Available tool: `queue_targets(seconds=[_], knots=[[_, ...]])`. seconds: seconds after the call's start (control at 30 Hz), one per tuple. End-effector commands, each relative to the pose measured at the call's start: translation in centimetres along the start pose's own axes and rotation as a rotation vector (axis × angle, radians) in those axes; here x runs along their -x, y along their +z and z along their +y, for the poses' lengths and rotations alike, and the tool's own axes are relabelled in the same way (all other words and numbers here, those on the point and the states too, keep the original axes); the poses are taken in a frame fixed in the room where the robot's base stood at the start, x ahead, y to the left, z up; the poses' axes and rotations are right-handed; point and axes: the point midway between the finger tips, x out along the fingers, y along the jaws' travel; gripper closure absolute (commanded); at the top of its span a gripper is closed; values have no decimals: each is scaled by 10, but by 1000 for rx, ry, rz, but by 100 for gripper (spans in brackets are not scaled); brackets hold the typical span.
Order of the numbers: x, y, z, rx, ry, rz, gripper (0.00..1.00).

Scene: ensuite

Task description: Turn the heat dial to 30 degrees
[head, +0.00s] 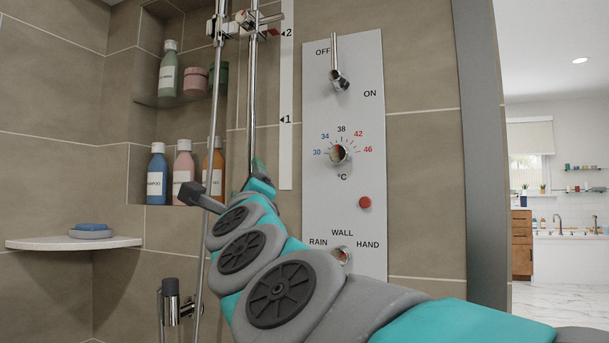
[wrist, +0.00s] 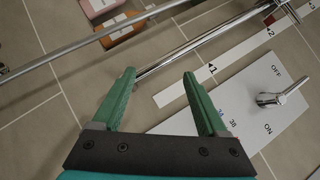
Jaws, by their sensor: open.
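The heat dial (head: 341,153) is a small round chrome knob on the white control panel (head: 345,215). Its scale runs from 30 in blue at left, over 38 at top, to 46 in red at right. I cannot tell which number it points at. In the wrist view the knob is hidden behind my gripper; only part of its scale (wrist: 232,122) shows beside the right finger. My gripper (wrist: 158,74) is open and empty, its green fingers apart. In the head view it (head: 259,168) is left of the panel, apart from the dial and partly hidden by my arm.
An on/off lever (head: 335,65) stands above the dial, pointing up towards OFF. A red button (head: 365,202) and a selector knob (head: 342,254) are below. A vertical chrome rail (head: 252,100) and a height strip (head: 287,150) are left. Bottles (head: 157,175) stand in the niche beyond.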

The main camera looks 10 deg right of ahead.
Motion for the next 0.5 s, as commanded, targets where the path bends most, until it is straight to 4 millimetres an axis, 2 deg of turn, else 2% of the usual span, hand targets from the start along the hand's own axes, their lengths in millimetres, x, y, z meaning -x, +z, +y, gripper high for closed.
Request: queue_targets(seconds=[0.1,0.2,0.4,0.5], knots=[[2,-5,-36,-243,-170,60,24],[8,-20,-62,-450,-309,121,24],[32,-54,-86,-786,-532,231,24],[42,-66,-89,-887,-601,269,24]])
